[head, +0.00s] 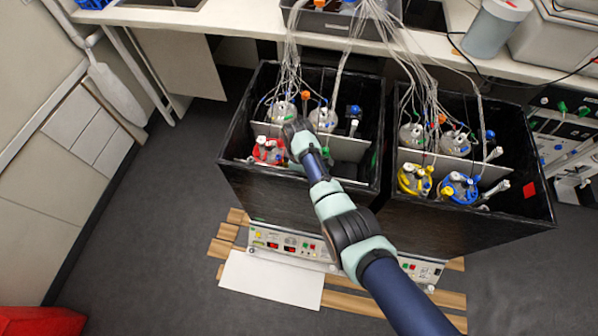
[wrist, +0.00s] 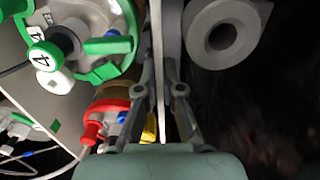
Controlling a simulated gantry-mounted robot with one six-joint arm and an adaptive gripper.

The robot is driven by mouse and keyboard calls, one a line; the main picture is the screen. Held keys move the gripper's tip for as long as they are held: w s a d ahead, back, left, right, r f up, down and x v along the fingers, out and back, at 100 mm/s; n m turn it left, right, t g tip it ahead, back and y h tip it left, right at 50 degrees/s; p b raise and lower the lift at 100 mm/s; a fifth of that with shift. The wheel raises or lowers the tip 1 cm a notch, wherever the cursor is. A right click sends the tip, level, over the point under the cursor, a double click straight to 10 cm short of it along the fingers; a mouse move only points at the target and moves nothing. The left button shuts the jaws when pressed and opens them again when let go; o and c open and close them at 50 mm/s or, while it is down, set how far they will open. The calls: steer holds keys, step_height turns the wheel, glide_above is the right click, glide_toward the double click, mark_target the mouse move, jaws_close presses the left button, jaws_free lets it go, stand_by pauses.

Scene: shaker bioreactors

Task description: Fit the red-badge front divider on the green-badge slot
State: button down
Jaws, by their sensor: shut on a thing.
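My gripper (head: 292,130) reaches down into the left black box. In the wrist view its two fingers (wrist: 161,95) are shut on a thin pale divider (wrist: 157,50), seen edge-on and upright between them. Its badge cannot be seen from here. A small green badge (wrist: 57,125) shows on a grey panel at the left of the wrist view. A light cross panel (head: 347,148) stands in the left box. A red badge (head: 530,189) is on the right box's right side. Whether the held divider touches any slot cannot be told.
A green-ringed vessel marked 4 (wrist: 85,40) is close left of the held divider. A red-topped vessel (head: 268,151) stands in the left box. Yellow (head: 414,179) and blue (head: 457,187) vessels stand in the right box (head: 470,235). Tubing bundles hang above both boxes.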

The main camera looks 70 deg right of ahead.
steer(key=shift+f, duration=0.15)
steer(key=shift+f+b, duration=0.5)
steer(key=shift+b, duration=0.1)
steer(key=c, duration=1.2)
jaws_free()
steer(key=shift+c, duration=0.2)
steer(key=shift+r, duration=0.15)
step_height(320, 180, up, 12)
steer(key=shift+f, duration=0.1)
steer(key=shift+w, duration=0.15)
